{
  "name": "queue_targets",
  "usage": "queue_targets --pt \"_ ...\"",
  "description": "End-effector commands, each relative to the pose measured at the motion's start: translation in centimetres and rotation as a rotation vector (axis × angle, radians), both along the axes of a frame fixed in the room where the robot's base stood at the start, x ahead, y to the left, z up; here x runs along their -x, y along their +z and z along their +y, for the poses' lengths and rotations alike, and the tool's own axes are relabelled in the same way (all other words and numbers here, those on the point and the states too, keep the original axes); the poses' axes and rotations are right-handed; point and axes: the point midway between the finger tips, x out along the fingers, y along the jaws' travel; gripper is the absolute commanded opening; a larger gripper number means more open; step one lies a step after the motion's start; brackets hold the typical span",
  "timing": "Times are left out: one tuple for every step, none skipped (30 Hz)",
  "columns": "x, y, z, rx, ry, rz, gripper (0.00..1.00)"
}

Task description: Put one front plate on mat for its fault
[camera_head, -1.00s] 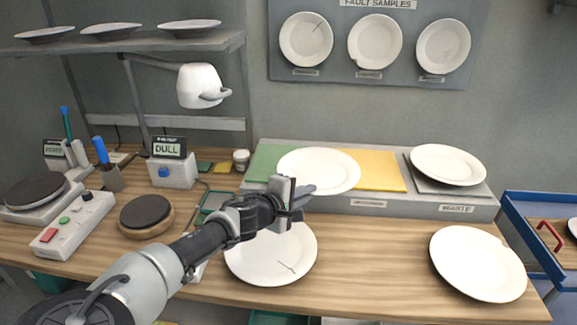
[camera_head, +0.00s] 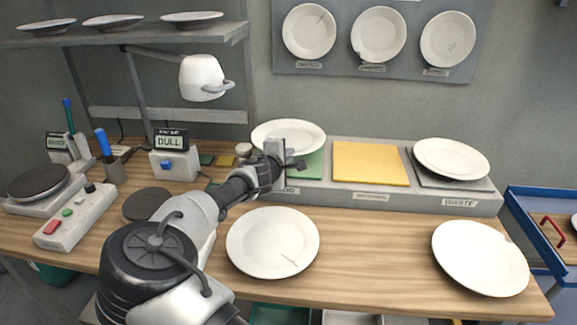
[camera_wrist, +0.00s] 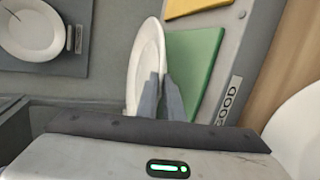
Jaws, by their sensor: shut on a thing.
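My gripper (camera_head: 282,166) is shut on the rim of a white plate (camera_head: 288,134), over the back left part of the green mat (camera_head: 309,166). The wrist view shows the plate (camera_wrist: 147,62) at the fingertips (camera_wrist: 163,92), beside the green mat (camera_wrist: 193,65) labelled GOOD. I cannot tell whether the plate touches it. The yellow mat (camera_head: 370,164) is bare. A plate (camera_head: 450,158) lies on the grey mat (camera_head: 424,182) labelled WASTE. In front lie a plate with a dark crack (camera_head: 272,243) and a plate with a rim notch (camera_head: 480,259).
A fault sample board (camera_head: 341,67) with sample plates hangs on the wall. The lamp (camera_head: 203,77) and DULL tester (camera_head: 175,165) stand left of my gripper. A blue cart (camera_head: 531,222) stands at the right. The table between the front plates is clear.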

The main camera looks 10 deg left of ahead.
Motion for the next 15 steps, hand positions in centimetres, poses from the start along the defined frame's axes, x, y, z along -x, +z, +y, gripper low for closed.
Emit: queue_targets --pt "0.0 -0.7 0.0 0.004 -0.001 -0.002 0.0" --pt "0.0 -1.2 0.0 0.003 -0.001 -0.002 0.0" --pt "0.0 -1.8 0.0 0.004 -0.001 -0.002 0.0" --pt "0.0 -2.2 0.0 0.004 -0.001 -0.002 0.0" --pt "0.0 -2.6 0.0 0.004 -0.001 -0.002 0.0" --pt "0.0 -3.0 0.0 0.003 -0.001 -0.002 0.0" --pt "0.0 -3.2 0.0 0.002 0.0 -0.003 0.0" --pt "0.0 -3.3 0.0 0.001 -0.001 -0.003 0.0" --pt "0.0 -3.5 0.0 0.001 -0.001 -0.003 0.0" --pt "0.0 -3.5 0.0 0.001 -0.001 -0.003 0.0" --pt "0.0 -3.5 0.0 0.0 -0.001 -0.003 0.0" --pt "0.0 -3.5 0.0 -0.001 -0.001 -0.003 0.0" --pt "0.0 -3.5 0.0 -0.001 -0.001 -0.003 0.0" --pt "0.0 -3.5 0.0 -0.001 -0.001 -0.003 0.0" --pt "0.0 -3.5 0.0 -0.001 -0.001 -0.003 0.0"
